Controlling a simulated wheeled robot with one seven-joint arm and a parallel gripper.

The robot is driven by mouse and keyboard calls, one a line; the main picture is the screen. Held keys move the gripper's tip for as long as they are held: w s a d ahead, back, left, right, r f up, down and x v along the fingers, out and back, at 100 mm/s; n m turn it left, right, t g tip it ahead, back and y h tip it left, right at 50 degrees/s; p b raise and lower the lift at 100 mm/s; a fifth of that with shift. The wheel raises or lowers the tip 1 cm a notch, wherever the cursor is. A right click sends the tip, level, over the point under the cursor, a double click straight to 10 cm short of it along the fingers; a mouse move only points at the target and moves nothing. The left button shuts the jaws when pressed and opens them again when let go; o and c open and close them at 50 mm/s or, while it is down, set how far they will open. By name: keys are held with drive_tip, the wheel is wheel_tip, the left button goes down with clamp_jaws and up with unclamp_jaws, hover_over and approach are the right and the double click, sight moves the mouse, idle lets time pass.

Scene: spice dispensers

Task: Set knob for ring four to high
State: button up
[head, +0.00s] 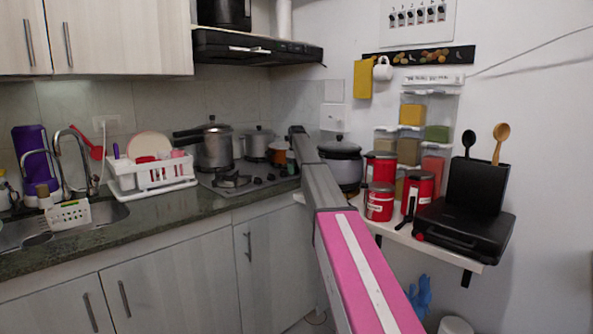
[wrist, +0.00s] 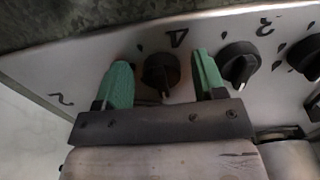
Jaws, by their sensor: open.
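In the wrist view, a dark round knob (wrist: 158,76) sits on the pale metal control panel (wrist: 110,52) beneath a mark that reads as a 4. My gripper (wrist: 160,62) is open, with one green finger to the left of this knob and one to the right. Gaps show between the knob and both fingers, and I cannot tell whether either touches it. The knob's setting is not clear. In the head view, the stove top (head: 258,186) is on the counter. My arm reaches toward it, and my gripper and the knobs cannot be made out there.
A second knob (wrist: 238,62), with a white line, is close to the right finger, near the 3 mark. Another knob (wrist: 306,58) is at the right edge. A pressure cooker (head: 214,148) stands on the stove. A white shelf (head: 400,232) is right of my arm.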

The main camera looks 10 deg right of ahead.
drive_tip(key=c, duration=0.9)
drive_tip(key=shift+o, duration=0.2)
drive_tip(key=shift+m, duration=0.3)
drive_tip(key=m, duration=0.4)
drive_tip(key=shift+s+a, duration=0.1)
drive_tip(key=shift+a, duration=0.05)
drive_tip(key=m, duration=0.5)
drive_tip(key=shift+a, duration=0.2)
drive_tip(key=shift+m, duration=0.3)
drive_tip(key=o, duration=0.9)
drive_tip(key=shift+c, duration=0.2)
